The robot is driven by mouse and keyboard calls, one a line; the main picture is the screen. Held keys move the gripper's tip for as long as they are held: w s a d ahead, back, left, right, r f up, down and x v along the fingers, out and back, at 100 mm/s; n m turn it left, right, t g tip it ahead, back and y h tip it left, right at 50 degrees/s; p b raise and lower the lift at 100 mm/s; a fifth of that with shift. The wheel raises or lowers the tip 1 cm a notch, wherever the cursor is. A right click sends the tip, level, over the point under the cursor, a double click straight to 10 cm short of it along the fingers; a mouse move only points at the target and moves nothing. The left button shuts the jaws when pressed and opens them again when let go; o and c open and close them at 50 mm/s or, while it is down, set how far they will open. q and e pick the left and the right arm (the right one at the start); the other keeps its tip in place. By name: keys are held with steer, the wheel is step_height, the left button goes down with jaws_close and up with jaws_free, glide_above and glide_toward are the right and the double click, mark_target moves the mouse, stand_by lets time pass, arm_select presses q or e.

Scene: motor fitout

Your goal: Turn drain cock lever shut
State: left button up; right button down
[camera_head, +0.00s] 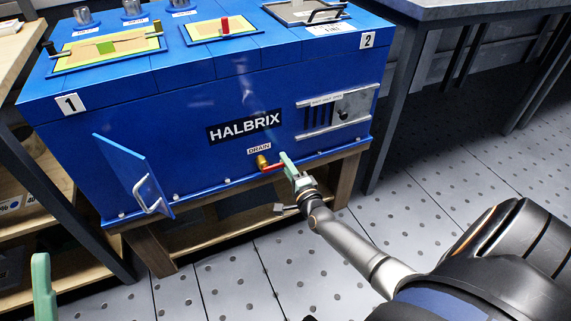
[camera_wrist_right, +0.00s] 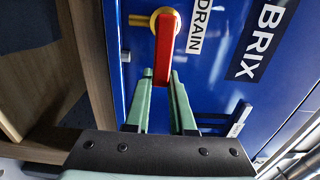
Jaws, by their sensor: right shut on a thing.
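The drain cock is a brass valve (camera_head: 262,161) low on the front of the blue HALBRIX cabinet, under the DRAIN label. Its red lever (camera_head: 273,167) points right, roughly level along the cabinet front. In the right wrist view, the brass body (camera_wrist_right: 163,18) has a short spout, and the red lever (camera_wrist_right: 165,48) runs crosswise to it. My right gripper (camera_wrist_right: 161,76) has its green fingers on either side of the lever's free end, shut on it. It also shows in the head view (camera_head: 287,164). Only a green finger of my left gripper (camera_head: 41,287) shows at lower left.
The blue cabinet (camera_head: 190,105) stands on a wooden frame (camera_head: 346,182). A small blue door (camera_head: 133,172) hangs open at its lower left. A louvred panel (camera_head: 338,109) is right of the valve. A grey bench (camera_head: 470,8) stands right; the perforated floor (camera_head: 440,185) in front is clear.

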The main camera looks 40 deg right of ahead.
steer(key=shift+f, duration=0.1)
stand_by(0.4)
steer(key=c, duration=0.8)
jaws_free()
steer(key=shift+o, duration=0.2)
steer(key=p+v, duration=0.4)
steer(key=v, duration=0.8)
steer(key=shift+s+a, duration=0.15)
steer(key=shift+s, duration=0.1)
